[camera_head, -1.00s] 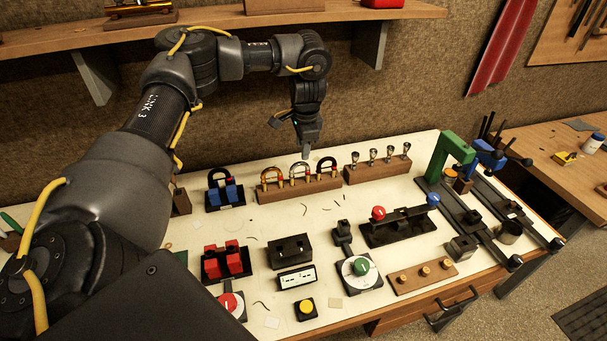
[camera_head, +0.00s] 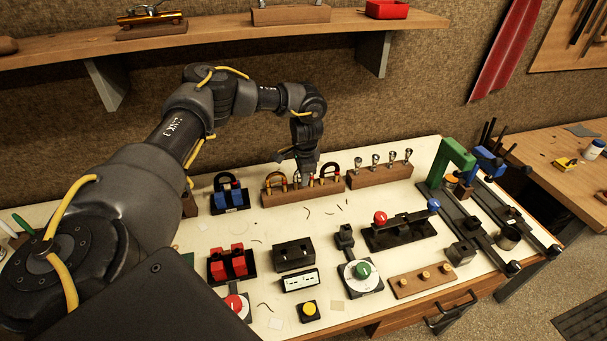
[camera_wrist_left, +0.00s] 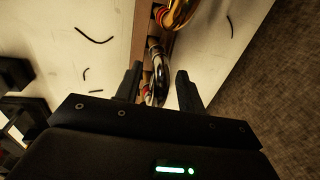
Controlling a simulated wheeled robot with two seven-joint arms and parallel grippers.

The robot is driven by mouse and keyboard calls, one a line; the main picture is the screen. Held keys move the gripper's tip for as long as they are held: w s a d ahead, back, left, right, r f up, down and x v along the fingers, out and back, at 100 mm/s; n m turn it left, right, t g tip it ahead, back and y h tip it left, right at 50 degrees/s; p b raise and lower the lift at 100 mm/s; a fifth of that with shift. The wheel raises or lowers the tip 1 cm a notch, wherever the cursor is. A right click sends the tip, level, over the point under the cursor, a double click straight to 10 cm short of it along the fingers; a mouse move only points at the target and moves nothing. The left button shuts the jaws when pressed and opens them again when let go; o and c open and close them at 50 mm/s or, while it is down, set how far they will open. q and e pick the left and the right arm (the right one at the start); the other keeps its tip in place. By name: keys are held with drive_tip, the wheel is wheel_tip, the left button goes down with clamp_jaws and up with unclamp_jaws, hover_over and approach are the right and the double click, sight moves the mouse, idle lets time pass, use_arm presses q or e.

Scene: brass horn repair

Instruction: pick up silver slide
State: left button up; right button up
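The silver slide (camera_wrist_left: 155,50) stands in a wooden rack (camera_wrist_left: 141,30), between the fingers of my left gripper (camera_wrist_left: 158,72) in the left wrist view. The fingers are open, one on each side of it with gaps showing. In the head view my left gripper (camera_head: 306,173) is low over the middle of the rack (camera_head: 290,194) and hides most of the silver slide. A brass slide (camera_head: 276,181) stands to its left and a dark slide (camera_head: 330,171) to its right. The brass slide also shows in the left wrist view (camera_wrist_left: 177,14). My right gripper is out of view.
A second wooden block (camera_head: 380,175) with several silver mouthpieces stands to the right. A blue fixture with a dark loop (camera_head: 229,196) stands to the left. Black, red and green-knobbed fixtures fill the front of the white bench top. A shelf (camera_head: 240,34) runs above.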

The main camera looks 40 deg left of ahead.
use_arm(q)
drive_tip(key=shift+f, duration=0.2)
drive_tip(key=shift+c, duration=0.9)
clamp_jaws()
drive_tip(key=shift+r, duration=0.1)
